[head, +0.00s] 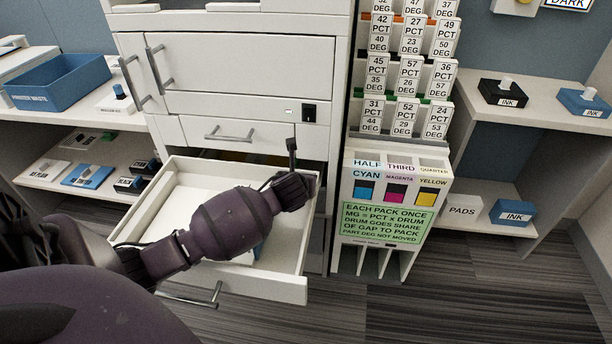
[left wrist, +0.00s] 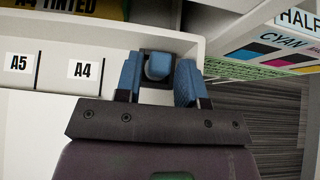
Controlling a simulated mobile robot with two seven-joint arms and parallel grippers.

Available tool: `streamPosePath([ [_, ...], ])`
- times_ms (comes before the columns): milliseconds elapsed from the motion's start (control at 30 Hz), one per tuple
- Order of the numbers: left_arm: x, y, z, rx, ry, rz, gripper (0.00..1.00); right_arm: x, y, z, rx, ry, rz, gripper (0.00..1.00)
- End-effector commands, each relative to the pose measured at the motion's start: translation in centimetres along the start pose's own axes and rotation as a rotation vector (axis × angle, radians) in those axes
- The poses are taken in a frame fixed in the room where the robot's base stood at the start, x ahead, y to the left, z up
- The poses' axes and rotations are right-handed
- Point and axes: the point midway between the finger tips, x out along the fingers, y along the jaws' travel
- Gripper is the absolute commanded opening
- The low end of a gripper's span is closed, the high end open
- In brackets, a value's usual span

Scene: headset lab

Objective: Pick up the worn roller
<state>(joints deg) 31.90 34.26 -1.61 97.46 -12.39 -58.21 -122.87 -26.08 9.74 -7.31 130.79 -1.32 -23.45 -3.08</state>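My left arm reaches in from the left over an open white drawer (head: 296,288) in the head view; its gripper is mostly hidden behind my wrist. In the left wrist view my left gripper (left wrist: 157,75) has two blue fingers standing apart. Between them is a small blue, round-ended piece (left wrist: 156,66) near the drawer's corner. I cannot tell whether it is the worn roller, or whether the fingers touch it. No other roller can be made out. My right gripper is not in view.
A4 (left wrist: 85,70) and A5 (left wrist: 18,66) labels mark the drawer. A rack (head: 400,165) with number cards and a green notice (head: 381,223) stands to its right. Shelves hold a blue bin (head: 62,84), ink boxes (head: 503,93) and pads (head: 462,209). The floor at right is clear.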

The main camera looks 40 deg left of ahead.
Motion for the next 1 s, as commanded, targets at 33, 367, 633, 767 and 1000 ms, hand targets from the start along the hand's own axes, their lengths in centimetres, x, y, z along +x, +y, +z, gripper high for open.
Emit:
streamPosePath([
  [33, 0.4, 0.0, -0.2, 0.001, 0.003, 0.001, 0.36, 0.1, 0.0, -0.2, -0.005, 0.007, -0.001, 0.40],
  [367, 0.5, -0.1, 0.2, -0.002, -0.003, -0.002, 0.28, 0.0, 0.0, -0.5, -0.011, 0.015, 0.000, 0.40],
  [633, 0.5, -0.1, 0.2, -0.002, -0.002, -0.002, 0.00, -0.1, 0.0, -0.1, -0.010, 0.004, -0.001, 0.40],
  [767, 0.4, -0.1, 0.2, -0.002, -0.002, -0.002, 0.00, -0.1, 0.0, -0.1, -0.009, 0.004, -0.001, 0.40],
  [1000, -0.9, -0.1, 2.5, -0.005, -0.011, -0.004, 0.00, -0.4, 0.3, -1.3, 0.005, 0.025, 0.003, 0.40],
])
